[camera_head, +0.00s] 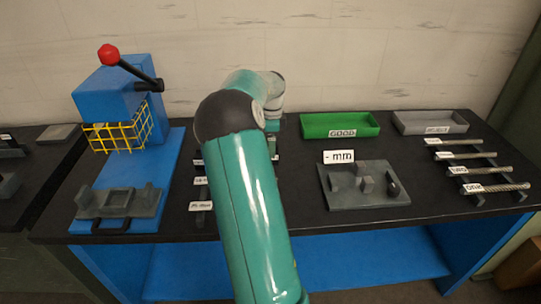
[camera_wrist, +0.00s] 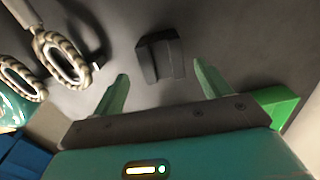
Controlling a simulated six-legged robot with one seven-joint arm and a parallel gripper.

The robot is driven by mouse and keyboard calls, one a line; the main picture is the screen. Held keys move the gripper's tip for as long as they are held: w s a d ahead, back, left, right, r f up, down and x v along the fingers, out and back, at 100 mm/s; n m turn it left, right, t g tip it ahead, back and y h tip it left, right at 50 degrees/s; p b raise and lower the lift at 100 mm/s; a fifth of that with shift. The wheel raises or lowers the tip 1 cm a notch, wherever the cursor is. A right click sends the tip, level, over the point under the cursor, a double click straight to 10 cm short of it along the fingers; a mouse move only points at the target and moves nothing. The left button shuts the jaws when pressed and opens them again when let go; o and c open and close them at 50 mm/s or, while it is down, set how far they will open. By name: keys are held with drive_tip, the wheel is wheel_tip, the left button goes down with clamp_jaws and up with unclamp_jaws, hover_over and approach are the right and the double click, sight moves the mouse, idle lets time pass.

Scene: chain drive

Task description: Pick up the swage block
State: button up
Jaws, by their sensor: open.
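A dark grey notched block (camera_wrist: 160,55), which looks like the swage block, sits on the dark bench top in the wrist view. It lies beyond and roughly between my fingertips, apart from both. My gripper (camera_wrist: 160,85) is open, with nothing between its two green fingers. In the head view my green arm reaches over the middle of the bench and hides my fingers and most of the spot below them.
Pale looped pieces (camera_wrist: 62,57) lie left of the block in the wrist view. A green tray (camera_head: 340,131), a grey tray (camera_head: 430,129), a grey fixture plate (camera_head: 345,202) and several labelled rods (camera_head: 470,155) stand right. A blue press (camera_head: 118,100) stands left.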

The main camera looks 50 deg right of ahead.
drive_tip(key=shift+w+f, duration=0.15)
drive_tip(key=shift+f, duration=1.25)
drive_tip(key=shift+w+f, duration=0.1)
drive_tip(key=shift+f, duration=1.25)
drive_tip(key=shift+r, duration=0.1)
clamp_jaws()
